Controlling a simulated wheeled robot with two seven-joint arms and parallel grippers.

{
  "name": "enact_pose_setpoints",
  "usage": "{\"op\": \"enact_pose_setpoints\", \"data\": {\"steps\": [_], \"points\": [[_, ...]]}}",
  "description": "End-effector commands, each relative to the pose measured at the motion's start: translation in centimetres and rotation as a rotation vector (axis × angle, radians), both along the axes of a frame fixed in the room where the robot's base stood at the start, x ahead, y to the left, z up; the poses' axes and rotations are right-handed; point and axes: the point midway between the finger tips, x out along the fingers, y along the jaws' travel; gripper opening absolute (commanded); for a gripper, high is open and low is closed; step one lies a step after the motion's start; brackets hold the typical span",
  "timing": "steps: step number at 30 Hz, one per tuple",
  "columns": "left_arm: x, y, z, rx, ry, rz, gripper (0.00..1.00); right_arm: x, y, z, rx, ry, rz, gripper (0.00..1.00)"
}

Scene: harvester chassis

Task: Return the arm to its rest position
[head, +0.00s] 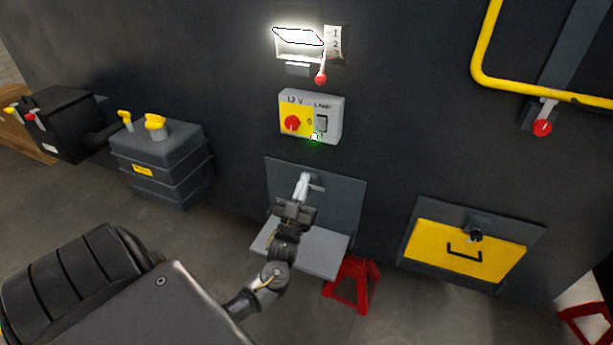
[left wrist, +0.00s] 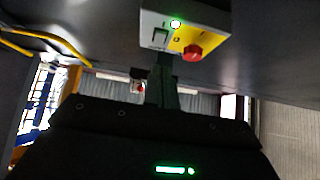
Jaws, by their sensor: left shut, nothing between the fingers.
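My left arm reaches up from the bottom of the head view. Its gripper (head: 303,183) is shut and empty, in front of the grey back plate of a small shelf, below the switch box (head: 311,117). In the left wrist view the gripper fingers (left wrist: 163,88) are together, pointing toward the box (left wrist: 186,30), which shows upside down. The box has a red knob (head: 292,123) on yellow, a lamp switch (head: 321,123) and a lit green light. A gap shows between gripper and box in the head view. My right gripper is out of view.
Above the box are a lit lamp (head: 299,42) and a red-tipped lever (head: 321,77). The grey shelf (head: 322,258) lies below the gripper, with a red stand (head: 352,284) beneath it. A yellow drawer (head: 463,252) is at right, a grey tank (head: 160,160) at left.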

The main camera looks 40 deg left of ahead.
Motion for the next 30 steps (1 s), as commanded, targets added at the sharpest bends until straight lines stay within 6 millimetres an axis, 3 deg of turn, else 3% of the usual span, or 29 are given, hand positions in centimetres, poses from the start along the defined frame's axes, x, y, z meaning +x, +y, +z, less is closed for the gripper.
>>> {"op": "enact_pose_setpoints", "data": {"steps": [18, 21, 23, 26, 30], "points": [[0.0, -0.2, -0.2, 0.000, 0.000, -0.003, 0.00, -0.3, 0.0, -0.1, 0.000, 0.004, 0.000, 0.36], [0.2, -0.2, -1.1, -0.003, 0.027, -0.003, 0.00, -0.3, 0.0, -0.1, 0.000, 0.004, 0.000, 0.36], [0.4, -0.4, -2.8, -0.010, 0.078, -0.007, 0.00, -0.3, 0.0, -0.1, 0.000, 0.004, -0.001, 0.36], [0.9, -0.8, -8.0, -0.028, 0.227, -0.014, 0.00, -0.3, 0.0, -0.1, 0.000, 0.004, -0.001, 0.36], [0.1, -2.1, -18.7, -0.061, 0.530, -0.031, 0.00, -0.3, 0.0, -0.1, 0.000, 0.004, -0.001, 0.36]]}}
